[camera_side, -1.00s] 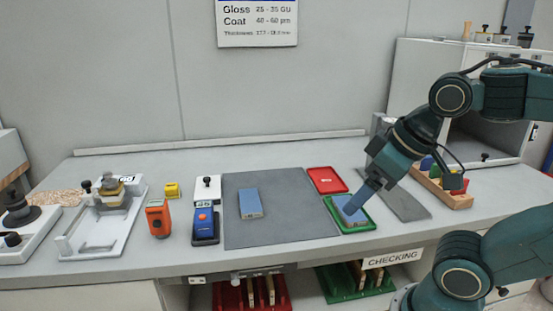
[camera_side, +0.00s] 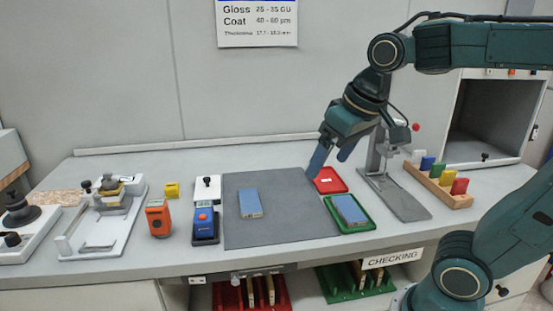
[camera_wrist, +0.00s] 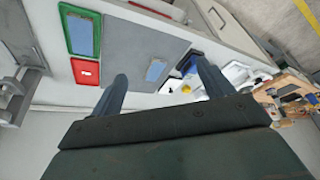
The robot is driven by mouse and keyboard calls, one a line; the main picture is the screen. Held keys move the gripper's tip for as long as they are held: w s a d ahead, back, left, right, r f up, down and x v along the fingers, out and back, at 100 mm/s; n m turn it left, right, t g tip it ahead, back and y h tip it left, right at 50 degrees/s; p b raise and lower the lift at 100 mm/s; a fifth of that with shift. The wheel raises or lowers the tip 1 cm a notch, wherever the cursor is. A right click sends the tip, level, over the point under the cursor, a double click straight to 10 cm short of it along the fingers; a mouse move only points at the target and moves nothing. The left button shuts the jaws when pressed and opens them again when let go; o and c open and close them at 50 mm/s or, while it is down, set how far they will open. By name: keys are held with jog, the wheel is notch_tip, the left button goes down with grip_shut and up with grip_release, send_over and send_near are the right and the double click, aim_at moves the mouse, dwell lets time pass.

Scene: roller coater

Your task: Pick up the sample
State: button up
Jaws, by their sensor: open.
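A blue block, one possible sample (camera_side: 250,203), lies flat on the grey mat (camera_side: 285,228). A second similar blue block (camera_side: 350,208) lies in the green tray (camera_side: 358,228) to the right of the mat. In the wrist view the mat block (camera_wrist: 155,70) and the tray block (camera_wrist: 78,35) both show, beyond my fingers. My gripper (camera_side: 330,165) is open and empty, raised above the bench near the mat's back right corner and the red tray. Its two blue fingers stand wide apart in the wrist view (camera_wrist: 160,88).
A red tray (camera_side: 329,186) sits behind the green one. A grey stand (camera_side: 400,198) and a wooden rack of coloured blocks (camera_side: 457,200) stand to the right. An orange meter (camera_side: 157,218) and a blue meter (camera_side: 205,222) stand left of the mat. Most of the mat is clear.

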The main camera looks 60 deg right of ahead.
jog(key=w+d+m+g, duration=0.1)
jog(key=w+d+m, duration=0.1)
jog(key=w, duration=0.7)
jog(key=m+g, duration=0.3)
jog(key=m, duration=0.2)
send_over(250, 200)
notch_tip(250, 200, down, 11)
jog(key=shift+a+f, duration=0.1)
jog(key=shift+f, duration=4.1)
jog(key=shift+f, duration=0.1)
jog(key=shift+f, duration=2.5)
